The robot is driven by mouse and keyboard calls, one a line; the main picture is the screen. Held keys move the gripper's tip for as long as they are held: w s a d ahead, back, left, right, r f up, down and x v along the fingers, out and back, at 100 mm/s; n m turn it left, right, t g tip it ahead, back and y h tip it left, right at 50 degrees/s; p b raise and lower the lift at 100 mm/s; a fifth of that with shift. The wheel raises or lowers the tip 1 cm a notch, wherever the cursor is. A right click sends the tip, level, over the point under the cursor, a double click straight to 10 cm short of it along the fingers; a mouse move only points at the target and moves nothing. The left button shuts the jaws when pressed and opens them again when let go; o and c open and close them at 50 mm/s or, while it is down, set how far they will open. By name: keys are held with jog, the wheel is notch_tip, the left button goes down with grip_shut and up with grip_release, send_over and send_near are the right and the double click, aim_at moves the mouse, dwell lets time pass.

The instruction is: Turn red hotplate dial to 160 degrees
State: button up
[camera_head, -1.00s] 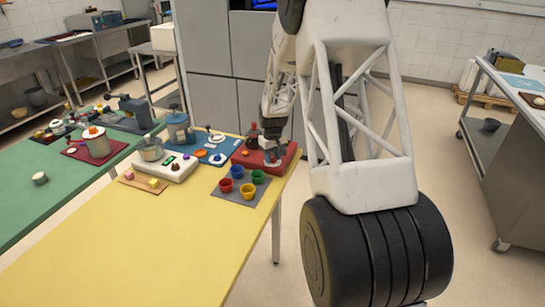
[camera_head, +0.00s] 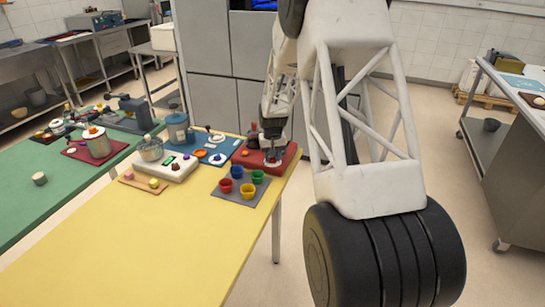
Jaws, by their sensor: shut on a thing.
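The red hotplate (camera_head: 286,156) is a low red box at the far right corner of the yellow table. My gripper (camera_head: 272,152) points down over its front part. It is shut on the hotplate's small pale dial (camera_head: 272,161), which is mostly covered by the fingers. The dial's marks and reading are too small to make out.
A dark and red upright object (camera_head: 253,133) stands at the hotplate's back left, close to my gripper. A blue board (camera_head: 216,155) lies to the left. Several coloured cups stand on a grey mat (camera_head: 232,198) in front. The front of the yellow table (camera_head: 150,250) is clear.

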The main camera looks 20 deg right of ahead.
jog(key=o, duration=0.9)
jog(key=shift+r, duration=0.2)
jog(key=shift+r, duration=3.75)
